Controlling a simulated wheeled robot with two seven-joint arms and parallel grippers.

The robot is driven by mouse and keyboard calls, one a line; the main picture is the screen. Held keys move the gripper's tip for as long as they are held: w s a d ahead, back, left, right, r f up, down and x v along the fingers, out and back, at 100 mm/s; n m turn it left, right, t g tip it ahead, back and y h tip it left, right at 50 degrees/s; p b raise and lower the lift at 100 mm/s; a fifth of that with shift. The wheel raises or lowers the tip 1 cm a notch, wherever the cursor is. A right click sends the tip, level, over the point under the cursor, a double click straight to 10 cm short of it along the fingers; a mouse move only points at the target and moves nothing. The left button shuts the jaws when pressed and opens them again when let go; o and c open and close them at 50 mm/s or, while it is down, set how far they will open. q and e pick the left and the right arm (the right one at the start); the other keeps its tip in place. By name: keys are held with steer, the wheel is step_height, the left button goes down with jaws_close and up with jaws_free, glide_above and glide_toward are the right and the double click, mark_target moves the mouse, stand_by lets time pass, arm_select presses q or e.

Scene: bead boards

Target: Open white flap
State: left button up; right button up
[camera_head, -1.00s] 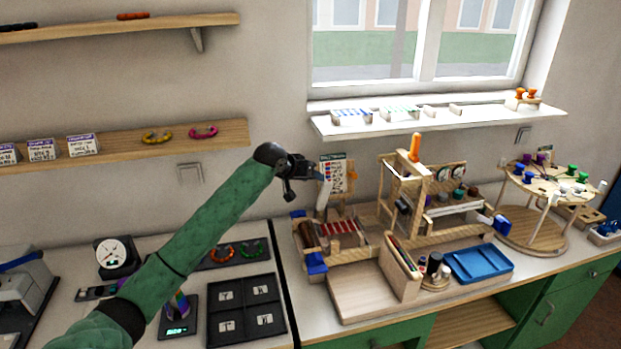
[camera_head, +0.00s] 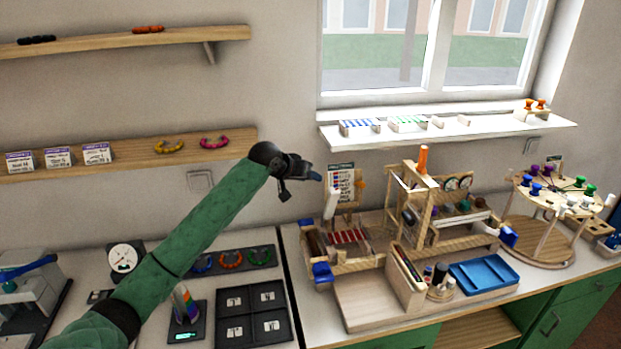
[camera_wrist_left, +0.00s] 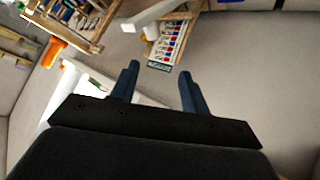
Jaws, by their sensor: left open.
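A white flap-like piece (camera_head: 331,205) stands upright at the left end of the wooden bead board, just in front of a printed chart (camera_head: 341,183). In the left wrist view a long white piece (camera_wrist_left: 150,18) reaches across beside the chart (camera_wrist_left: 168,42). I take it to be the same piece. My left gripper (camera_head: 314,176) is above and left of it, apart from it. In the left wrist view my left gripper (camera_wrist_left: 160,78) has its two blue fingers spread with nothing between them. My right gripper is not in view.
A round peg stand (camera_head: 540,250) is at the right. A window sill (camera_head: 450,131) runs behind. A black four-part tray (camera_head: 252,312) lies left of the board.

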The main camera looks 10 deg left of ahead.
arm_select(q)
steer(key=shift+s+a+r+p, duration=0.2)
steer(key=shift+a+r+p, duration=0.3)
steer(key=shift+a+r, duration=0.15)
steer(key=shift+s+a+r+p, duration=0.15)
steer(key=shift+a+r+p, duration=0.35)
steer(key=shift+r, duration=0.25)
